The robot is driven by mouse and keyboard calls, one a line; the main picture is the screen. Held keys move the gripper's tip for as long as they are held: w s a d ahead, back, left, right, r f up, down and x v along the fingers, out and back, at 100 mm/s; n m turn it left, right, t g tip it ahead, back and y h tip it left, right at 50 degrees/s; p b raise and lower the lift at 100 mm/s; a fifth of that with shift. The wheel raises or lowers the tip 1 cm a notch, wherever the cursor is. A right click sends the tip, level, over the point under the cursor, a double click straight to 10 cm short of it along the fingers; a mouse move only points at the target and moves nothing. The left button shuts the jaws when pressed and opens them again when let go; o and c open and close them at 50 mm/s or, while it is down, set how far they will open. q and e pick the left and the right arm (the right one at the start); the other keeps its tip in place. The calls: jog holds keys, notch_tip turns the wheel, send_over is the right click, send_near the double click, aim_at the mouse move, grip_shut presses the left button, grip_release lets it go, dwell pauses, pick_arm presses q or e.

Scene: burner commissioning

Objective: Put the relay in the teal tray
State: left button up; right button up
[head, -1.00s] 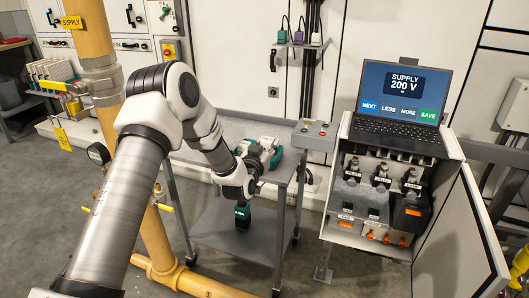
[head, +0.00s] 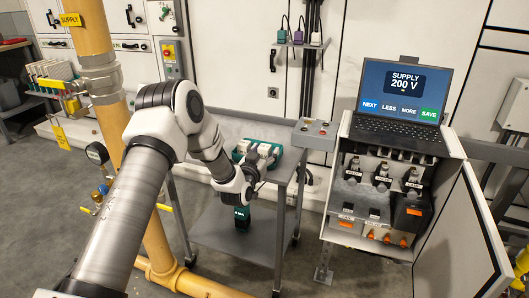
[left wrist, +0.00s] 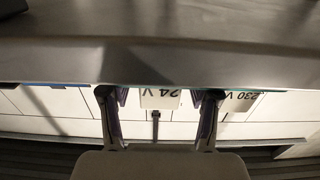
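The teal tray (head: 237,153) sits at the right end of the grey cart's top, partly hidden by my gripper and by pale items. My left gripper (head: 266,164) is at the cart's front right, just before the tray. A dark box with a teal face (head: 242,218) shows below my left wrist. I cannot tell whether it is the relay, nor pick the relay out for certain. My right gripper is out of view.
The cart top (head: 232,130) has bare room at its left. An open cabinet (head: 341,205) with a laptop (head: 402,90) is to the right. The yellow supply pipe (head: 99,55) rises left of my arm.

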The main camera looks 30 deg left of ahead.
pick_arm(q)
jog(key=shift+r, duration=0.15)
jog(key=shift+s, duration=0.2)
jog(key=p+v, duration=0.2)
jog(key=v, duration=0.9)
jog(key=s+d+f+m+g+h, duration=0.1)
jog(key=s+d+f+g+h, duration=0.15)
jog(key=s+d+f, duration=0.4)
jog(key=s+d+f+m+g+h, duration=0.1)
jog(key=s+d+f+g, duration=0.2)
jog(key=f, duration=0.6)
jog(key=s+d+f+g, duration=0.2)
jog(key=s+f+g, duration=0.2)
jog(key=s, duration=0.4)
jog(key=s+d+f+g, duration=0.3)
jog(key=s+f+g, duration=0.1)
jog(key=s, duration=0.4)
jog(key=s+d+f+g+h, duration=0.1)
jog(key=s+f+g, duration=0.3)
jog(key=s, duration=0.4)
jog(key=shift+s+d, duration=0.4)
jog(key=shift+d, duration=0.5)
notch_tip(320, 180, up, 18)
jog(key=p, duration=1.7)
jog(key=shift+w+f, duration=0.1)
